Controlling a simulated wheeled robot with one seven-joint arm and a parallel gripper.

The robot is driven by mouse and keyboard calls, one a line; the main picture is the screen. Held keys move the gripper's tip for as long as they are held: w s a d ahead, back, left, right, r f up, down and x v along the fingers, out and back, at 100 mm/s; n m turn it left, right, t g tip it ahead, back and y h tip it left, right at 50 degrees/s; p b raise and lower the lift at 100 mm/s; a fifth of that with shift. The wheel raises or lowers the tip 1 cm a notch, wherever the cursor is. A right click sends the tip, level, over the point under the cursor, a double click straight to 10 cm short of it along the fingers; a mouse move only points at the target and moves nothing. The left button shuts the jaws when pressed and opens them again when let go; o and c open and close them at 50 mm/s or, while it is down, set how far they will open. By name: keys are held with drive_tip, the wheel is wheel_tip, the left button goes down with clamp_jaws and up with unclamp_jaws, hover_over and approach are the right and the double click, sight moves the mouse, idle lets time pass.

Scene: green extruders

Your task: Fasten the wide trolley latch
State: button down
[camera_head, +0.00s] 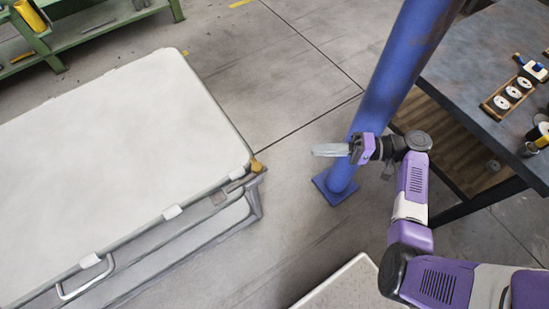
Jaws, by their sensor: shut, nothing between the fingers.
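The trolley (120,130) is a large pale box with a flat lid and a grey metal frame, at the left. Along its near edge are small white clips (172,212) and a metal loop (85,279) hanging at the lower left. A yellow-orange piece (257,167) sits at its right corner. I cannot tell which of these is the wide latch, or whether it is fastened. My gripper (316,150) is shut and empty, pointing left, in the air right of the trolley corner and apart from it.
A blue pillar (385,85) stands on the floor just behind my gripper. A dark workbench (480,60) with spools and small parts is at the right. A pale flat surface (345,285) lies at the bottom. Open floor (270,100) lies between trolley and pillar.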

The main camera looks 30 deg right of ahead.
sight(256, 172)
drive_tip(key=shift+a, duration=0.1)
drive_tip(key=s+a+p+x, duration=0.1)
drive_tip(key=s+p+x, duration=0.1)
drive_tip(key=x, duration=1)
drive_tip(key=shift+w+a+f+p, duration=0.15)
drive_tip(key=shift+a+f+p, duration=0.05)
drive_tip(key=shift+a+p, duration=0.25)
drive_tip(key=shift+a, duration=0.15)
drive_tip(key=shift+a, duration=2.85)
